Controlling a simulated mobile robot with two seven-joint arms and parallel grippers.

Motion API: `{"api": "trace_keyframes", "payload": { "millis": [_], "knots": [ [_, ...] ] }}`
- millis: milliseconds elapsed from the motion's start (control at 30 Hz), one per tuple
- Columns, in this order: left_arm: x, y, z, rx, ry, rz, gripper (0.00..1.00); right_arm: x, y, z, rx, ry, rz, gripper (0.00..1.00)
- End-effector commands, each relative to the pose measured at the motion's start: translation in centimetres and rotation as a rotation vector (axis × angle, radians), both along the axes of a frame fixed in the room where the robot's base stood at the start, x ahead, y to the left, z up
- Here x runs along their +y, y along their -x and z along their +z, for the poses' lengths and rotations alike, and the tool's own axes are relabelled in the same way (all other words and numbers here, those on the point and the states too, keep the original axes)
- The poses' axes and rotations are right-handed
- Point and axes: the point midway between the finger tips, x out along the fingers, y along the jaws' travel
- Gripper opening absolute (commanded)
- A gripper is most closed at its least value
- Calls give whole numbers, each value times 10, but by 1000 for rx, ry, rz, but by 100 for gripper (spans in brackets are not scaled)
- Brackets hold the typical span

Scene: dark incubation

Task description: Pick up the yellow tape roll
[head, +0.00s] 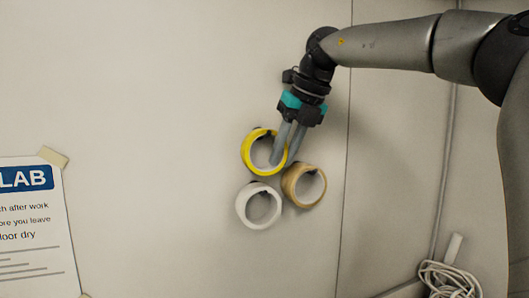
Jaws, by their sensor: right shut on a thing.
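The yellow tape roll (246,153) is in the middle of the head view, against a pale wall, with its round opening facing me. My right gripper (282,157) reaches down to it from the upper right. Its two grey fingers are shut on the right side of the yellow ring, and they cover part of that rim. Whether the roll still touches its support behind cannot be told. My left gripper is not in view.
A white tape roll (243,212) is just below the yellow one, and a tan tape roll (318,197) is to its lower right, both close. A paper sign (35,235) is at the lower left. A coiled white cable (447,279) is at the lower right.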

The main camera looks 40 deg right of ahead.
Motion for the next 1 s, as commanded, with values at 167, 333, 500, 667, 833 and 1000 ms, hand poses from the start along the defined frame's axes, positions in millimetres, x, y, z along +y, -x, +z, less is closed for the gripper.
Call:
{"api": "trace_keyframes", "payload": {
  "millis": [167,333,500,667,833,1000],
  "knots": [
    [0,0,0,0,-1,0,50,1,1,-3,8,-1,4,0],
    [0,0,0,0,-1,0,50,1,1,1,9,-1,4,0],
    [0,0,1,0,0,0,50,1,0,16,5,1,3,0],
    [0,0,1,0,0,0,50,0,2,36,2,1,2,0],
    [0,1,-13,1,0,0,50,-3,29,32,0,-1,3,0],
    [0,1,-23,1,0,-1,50,-7,55,32,-1,-1,3,0]
  ]
}}
